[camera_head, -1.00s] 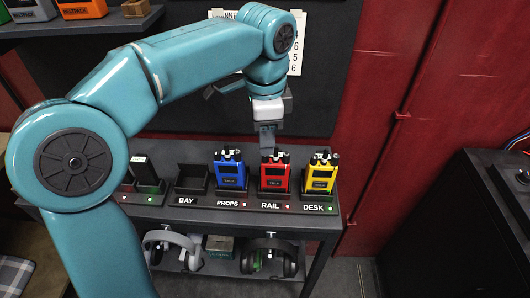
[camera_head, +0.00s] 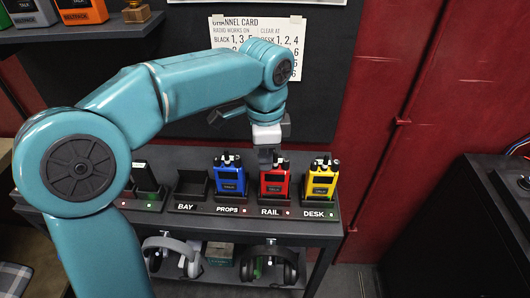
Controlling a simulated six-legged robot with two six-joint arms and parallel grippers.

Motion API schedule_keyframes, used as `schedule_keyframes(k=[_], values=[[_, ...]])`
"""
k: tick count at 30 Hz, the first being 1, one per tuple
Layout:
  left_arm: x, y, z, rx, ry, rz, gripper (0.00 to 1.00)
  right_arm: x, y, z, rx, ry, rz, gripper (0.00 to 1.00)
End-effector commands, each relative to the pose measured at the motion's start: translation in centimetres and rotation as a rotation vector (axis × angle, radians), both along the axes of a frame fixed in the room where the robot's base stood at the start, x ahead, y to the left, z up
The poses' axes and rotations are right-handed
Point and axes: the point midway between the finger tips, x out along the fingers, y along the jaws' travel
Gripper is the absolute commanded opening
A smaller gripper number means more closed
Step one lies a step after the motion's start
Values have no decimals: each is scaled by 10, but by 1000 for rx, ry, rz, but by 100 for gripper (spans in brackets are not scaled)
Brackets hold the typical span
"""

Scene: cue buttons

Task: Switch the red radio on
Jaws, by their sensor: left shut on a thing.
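The red radio (camera_head: 274,185) stands upright in the charger slot labelled RAIL, with a small red light beside the label. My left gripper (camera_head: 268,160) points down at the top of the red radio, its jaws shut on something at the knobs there. The jaws partly hide the radio's top, so the exact part held cannot be made out. My right gripper is not in view.
A blue radio (camera_head: 229,180) stands left of the red one and a yellow radio (camera_head: 321,182) right. The BAY slot (camera_head: 189,186) is empty. A channel card (camera_head: 228,34) hangs behind, partly hidden by my arm. Headphones (camera_head: 268,266) hang below the shelf.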

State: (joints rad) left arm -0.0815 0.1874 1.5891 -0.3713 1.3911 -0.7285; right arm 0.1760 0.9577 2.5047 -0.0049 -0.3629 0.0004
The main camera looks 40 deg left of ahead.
Motion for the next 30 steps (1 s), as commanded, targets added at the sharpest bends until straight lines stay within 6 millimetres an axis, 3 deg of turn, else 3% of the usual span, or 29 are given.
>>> schedule_keyframes(k=[6, 15, 16, 18, 26, 30], values=[[0, 0, 2, 0, -1, -182, 0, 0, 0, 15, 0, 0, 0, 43], [1, 0, 1, 0, -2, -202, 0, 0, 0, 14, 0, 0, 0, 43], [1, 0, 1, 0, -2, -201, 22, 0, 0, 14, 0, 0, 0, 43], [1, 0, 1, 0, -2, -201, 42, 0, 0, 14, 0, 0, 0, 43], [0, 0, 1, -1, -2, -200, 42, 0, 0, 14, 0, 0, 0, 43], [1, 0, 11, 0, -4, -200, 42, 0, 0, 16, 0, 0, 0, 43]])
